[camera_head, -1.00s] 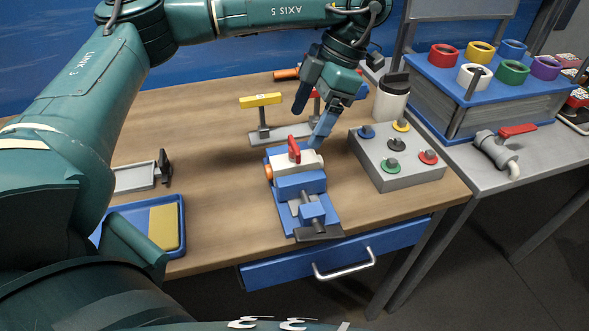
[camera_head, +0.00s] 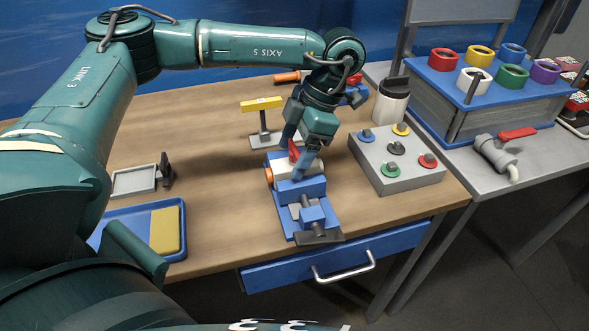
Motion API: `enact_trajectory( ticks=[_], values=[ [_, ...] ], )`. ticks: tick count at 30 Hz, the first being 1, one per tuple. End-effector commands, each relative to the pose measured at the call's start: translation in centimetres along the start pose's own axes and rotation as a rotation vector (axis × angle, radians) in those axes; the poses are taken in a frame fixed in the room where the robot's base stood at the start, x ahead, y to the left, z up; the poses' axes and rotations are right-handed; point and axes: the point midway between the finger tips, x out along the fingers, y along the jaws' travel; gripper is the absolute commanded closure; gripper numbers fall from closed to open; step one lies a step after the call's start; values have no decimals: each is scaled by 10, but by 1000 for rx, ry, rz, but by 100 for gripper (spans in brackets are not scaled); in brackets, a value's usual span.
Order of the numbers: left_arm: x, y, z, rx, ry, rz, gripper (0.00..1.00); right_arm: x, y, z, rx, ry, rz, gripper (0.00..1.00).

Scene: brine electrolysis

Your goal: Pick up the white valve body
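The white valve body (camera_head: 284,172) lies in a blue vise (camera_head: 313,214) on the wooden table. It has a red handle (camera_head: 293,151) on top and an orange end (camera_head: 269,175) at its left. My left gripper (camera_head: 296,152) points down over the valve body. My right gripper is not in view.
A grey block with coloured knobs (camera_head: 395,172) stands close right of the vise. A yellow-topped stand (camera_head: 261,104) and a white canister (camera_head: 391,103) are behind. A blue tray (camera_head: 120,215) lies at left. Another valve with a red lever (camera_head: 497,155) lies on the grey bench.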

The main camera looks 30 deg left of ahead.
Motion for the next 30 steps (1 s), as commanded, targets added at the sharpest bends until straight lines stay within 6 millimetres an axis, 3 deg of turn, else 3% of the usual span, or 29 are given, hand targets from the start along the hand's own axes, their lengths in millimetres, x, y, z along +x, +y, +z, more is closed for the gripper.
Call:
enact_trajectory(
  ticks=[23,30],
  values=[
    [-1,0,0,0,-1,0,94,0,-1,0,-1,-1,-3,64],
    [-3,0,0,0,-1,0,95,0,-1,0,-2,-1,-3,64]
  ],
)
